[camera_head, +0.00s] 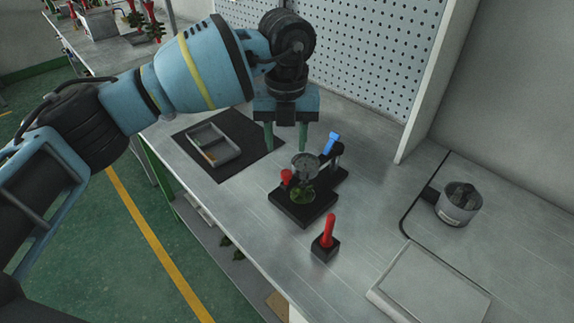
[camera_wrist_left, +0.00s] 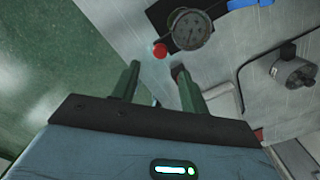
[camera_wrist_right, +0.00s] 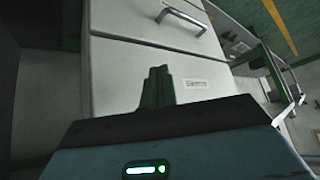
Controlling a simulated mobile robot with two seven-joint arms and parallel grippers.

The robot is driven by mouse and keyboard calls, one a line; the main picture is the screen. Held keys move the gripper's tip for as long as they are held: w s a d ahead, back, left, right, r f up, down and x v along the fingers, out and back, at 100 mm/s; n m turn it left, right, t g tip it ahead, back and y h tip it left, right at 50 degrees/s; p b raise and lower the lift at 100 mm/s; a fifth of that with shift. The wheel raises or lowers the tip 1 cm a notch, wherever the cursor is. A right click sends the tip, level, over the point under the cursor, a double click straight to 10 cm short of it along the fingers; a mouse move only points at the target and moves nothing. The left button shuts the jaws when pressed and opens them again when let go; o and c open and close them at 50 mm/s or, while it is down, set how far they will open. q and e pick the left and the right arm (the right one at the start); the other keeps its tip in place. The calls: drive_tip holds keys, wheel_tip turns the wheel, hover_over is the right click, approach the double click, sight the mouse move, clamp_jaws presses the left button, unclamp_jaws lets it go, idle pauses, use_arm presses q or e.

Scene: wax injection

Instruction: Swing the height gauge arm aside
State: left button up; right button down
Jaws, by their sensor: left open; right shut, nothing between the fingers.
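The height gauge (camera_head: 306,166) has a round dial on an arm over a black base (camera_head: 302,209) on the bench. A red knob (camera_head: 287,175) sits at the dial's left and a blue lever (camera_head: 332,143) behind it at the right. A green piece (camera_head: 302,195) lies below the dial. My left gripper (camera_head: 287,145) is open and empty, behind and left of the dial, apart from it. In the left wrist view the dial (camera_wrist_left: 190,30) and red knob (camera_wrist_left: 159,50) lie beyond its fingertips (camera_wrist_left: 156,68). My right gripper (camera_wrist_right: 158,72) is shut and empty before a drawer front.
A grey tray (camera_head: 213,145) lies on a black mat (camera_head: 247,162) at the left. A red-handled tool in a black block (camera_head: 325,248) stands in front of the gauge. A metal pot (camera_head: 459,204) and flat plate (camera_head: 430,289) are at the right. A pegboard (camera_head: 375,50) rises behind.

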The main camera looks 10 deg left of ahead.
sight(286, 172)
use_arm(q)
drive_tip(key=shift+f, duration=3.85)
clamp_jaws()
